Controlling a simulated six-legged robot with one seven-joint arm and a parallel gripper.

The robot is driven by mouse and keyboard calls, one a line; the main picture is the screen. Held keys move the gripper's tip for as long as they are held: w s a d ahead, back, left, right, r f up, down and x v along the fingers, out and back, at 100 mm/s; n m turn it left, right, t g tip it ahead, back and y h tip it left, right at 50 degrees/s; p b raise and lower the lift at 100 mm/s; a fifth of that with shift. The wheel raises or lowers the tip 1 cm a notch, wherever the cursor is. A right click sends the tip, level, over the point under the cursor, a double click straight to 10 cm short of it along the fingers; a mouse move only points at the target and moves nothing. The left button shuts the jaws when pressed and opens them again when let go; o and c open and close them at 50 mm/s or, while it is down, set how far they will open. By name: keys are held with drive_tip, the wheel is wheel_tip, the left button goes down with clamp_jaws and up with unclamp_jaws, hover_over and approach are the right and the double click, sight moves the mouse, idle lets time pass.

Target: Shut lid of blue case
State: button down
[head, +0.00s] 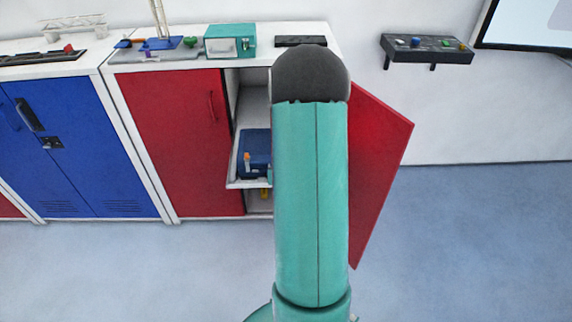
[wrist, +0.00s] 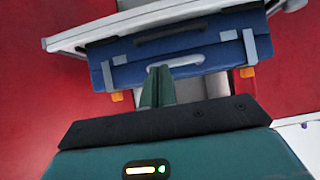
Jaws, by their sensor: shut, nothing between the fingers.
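The blue case (head: 254,142) sits on a white shelf inside the cabinet with the open red door, partly hidden by my arm in the head view. In the wrist view the blue case (wrist: 200,58) shows a dark handle, grey latch pieces and orange tabs at its two ends. I cannot tell for sure whether its lid is fully down. My gripper (wrist: 161,72) is shut and empty, its fingertips in front of the middle of the case; I cannot tell if they touch. The gripper is hidden in the head view.
The red cabinet door (head: 380,165) stands open on the right of my arm. A closed red door (head: 175,140) and blue doors (head: 85,145) are to the left. A teal box (head: 230,42) stands on the countertop. The floor in front is clear.

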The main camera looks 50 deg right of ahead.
wheel_tip(320, 180, down, 2)
drive_tip(key=shift+f, duration=0.2)
idle(0.6)
